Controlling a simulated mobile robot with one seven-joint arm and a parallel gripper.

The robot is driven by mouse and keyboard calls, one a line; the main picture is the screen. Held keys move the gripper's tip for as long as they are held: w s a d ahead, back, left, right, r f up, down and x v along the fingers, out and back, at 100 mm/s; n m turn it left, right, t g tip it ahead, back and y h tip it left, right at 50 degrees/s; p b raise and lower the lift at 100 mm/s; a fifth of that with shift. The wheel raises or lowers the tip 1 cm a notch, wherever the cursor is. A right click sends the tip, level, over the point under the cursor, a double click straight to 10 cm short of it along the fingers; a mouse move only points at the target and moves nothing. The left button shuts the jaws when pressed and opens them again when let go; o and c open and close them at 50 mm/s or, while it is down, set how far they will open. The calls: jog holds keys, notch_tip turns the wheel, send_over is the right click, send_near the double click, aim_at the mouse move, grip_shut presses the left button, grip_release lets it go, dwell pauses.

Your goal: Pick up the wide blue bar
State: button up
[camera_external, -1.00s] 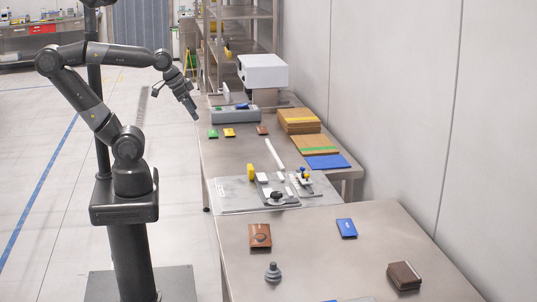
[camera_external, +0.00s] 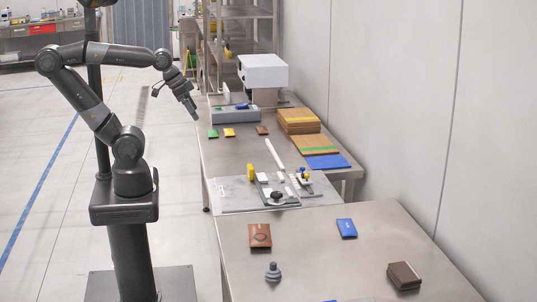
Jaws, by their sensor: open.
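A flat blue rectangular bar (camera_external: 347,228) with a small pale mark lies on the near steel table. It looks like the wide blue bar. A thin blue sheet (camera_external: 327,161) lies farther back on the other table, and a sliver of something blue is cut off at the bottom edge. My gripper (camera_external: 194,112) hangs in the air at the left edge of the far table, pointing down and slightly right. It is open and far from the blue bar. Its fingers are small in this view, and nothing shows between them.
On the near table (camera_external: 300,275) are a brown packet (camera_external: 260,236), a grey suction-cup-like part (camera_external: 272,272) and a dark brown wallet-like block (camera_external: 404,275). A grey plate with fixtures (camera_external: 235,196) lies behind them. Wooden boards (camera_external: 299,121) and a white machine (camera_external: 263,71) stand farther back.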

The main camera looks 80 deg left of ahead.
jog(key=w+d+r+m, duration=0.2)
jog(key=w+d+m, duration=0.1)
jog(key=w+m, duration=0.3)
jog(key=w+d+r+m, duration=0.2)
jog(key=w+m, duration=0.2)
jog(key=w, duration=0.3)
jog(key=m+g, duration=0.1)
jog(key=m, duration=2.6)
send_over(346, 225)
jog(key=s, duration=0.3)
jog(key=f, duration=2.5)
jog(key=shift+w+a+f, duration=0.25)
jog(key=shift+a+f, duration=0.05)
jog(key=shift+f, duration=0.05)
jog(key=shift+h, duration=0.3)
jog(key=shift+x, duration=2.7)
jog(key=shift+s+d, duration=0.15)
jog(key=shift+c, duration=0.2)
